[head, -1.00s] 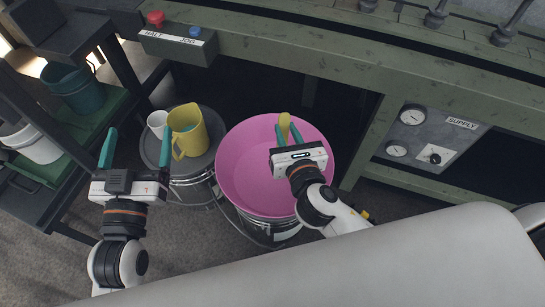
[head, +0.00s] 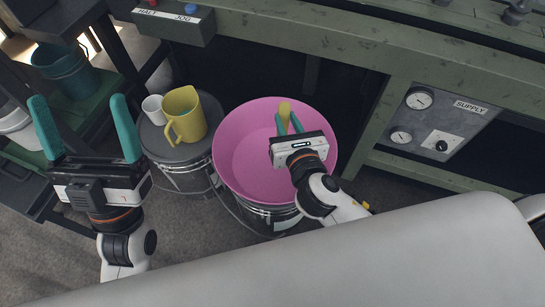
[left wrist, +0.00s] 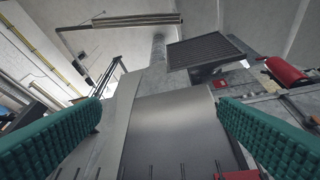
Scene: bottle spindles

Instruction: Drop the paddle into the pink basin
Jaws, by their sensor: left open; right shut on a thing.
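The pink basin (head: 232,155) sits on top of a drum in the middle of the head view. My right gripper (head: 289,122) is over the right part of the basin, shut on the paddle (head: 284,108). Only a short yellow piece of the paddle shows between and beyond the teal fingers; the rest is hidden. My left gripper (head: 85,128) is at the left of the head view, open and empty, apart from the basin. Its two teal fingers also show wide apart in the left wrist view (left wrist: 160,128).
A yellow jug (head: 187,118) and a white mug (head: 153,108) stand on a grey-topped drum (head: 178,152) left of the basin. A green bench frame (head: 365,58) with a gauge panel (head: 440,120) runs behind and right. A control box (head: 165,25) hangs at upper left.

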